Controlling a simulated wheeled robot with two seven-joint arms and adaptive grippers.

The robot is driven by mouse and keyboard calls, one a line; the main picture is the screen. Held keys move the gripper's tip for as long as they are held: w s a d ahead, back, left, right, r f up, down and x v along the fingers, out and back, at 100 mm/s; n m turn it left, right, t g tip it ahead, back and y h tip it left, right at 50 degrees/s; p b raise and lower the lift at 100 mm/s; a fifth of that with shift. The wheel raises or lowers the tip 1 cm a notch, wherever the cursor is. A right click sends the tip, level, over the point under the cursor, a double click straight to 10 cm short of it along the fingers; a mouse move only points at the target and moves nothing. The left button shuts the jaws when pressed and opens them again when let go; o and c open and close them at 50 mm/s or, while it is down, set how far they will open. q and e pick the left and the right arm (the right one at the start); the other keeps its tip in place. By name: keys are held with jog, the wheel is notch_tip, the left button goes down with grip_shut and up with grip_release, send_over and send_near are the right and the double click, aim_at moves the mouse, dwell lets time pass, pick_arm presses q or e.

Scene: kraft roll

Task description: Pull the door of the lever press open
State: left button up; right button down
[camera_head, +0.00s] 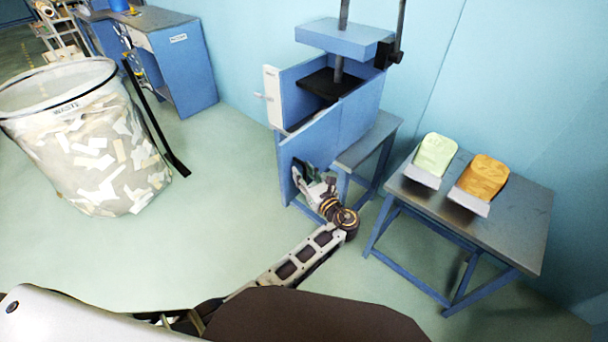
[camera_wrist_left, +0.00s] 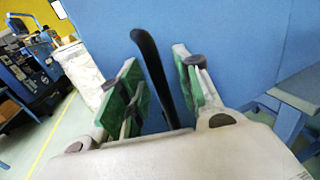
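The lever press (camera_head: 338,85) is a blue open-topped box with a plate and screw above it. Its blue door panel (camera_head: 318,137) faces me on the near side; how far it stands open is hard to tell. My left gripper (camera_head: 303,172) is at the lower part of this panel. In the left wrist view, the green-padded fingers of my left gripper (camera_wrist_left: 160,92) are apart, with a black bar handle (camera_wrist_left: 152,70) between them. A gap shows beside the handle, so the fingers are not closed on it. My right gripper is not in view.
A dark-topped table (camera_head: 515,215) at right holds a green scoop-like item (camera_head: 435,155) and an orange one (camera_head: 484,176). A waste bin (camera_head: 95,150) full of paper scraps stands at left. A blue workbench (camera_head: 180,65) is behind.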

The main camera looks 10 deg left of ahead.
aim_at(297, 143)
pick_arm(q)
jog(key=shift+r, duration=4.95)
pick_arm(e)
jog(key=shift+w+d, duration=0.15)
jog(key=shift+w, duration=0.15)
pick_arm(q)
jog(key=shift+s+d, duration=0.1)
jog(key=shift+s, duration=0.05)
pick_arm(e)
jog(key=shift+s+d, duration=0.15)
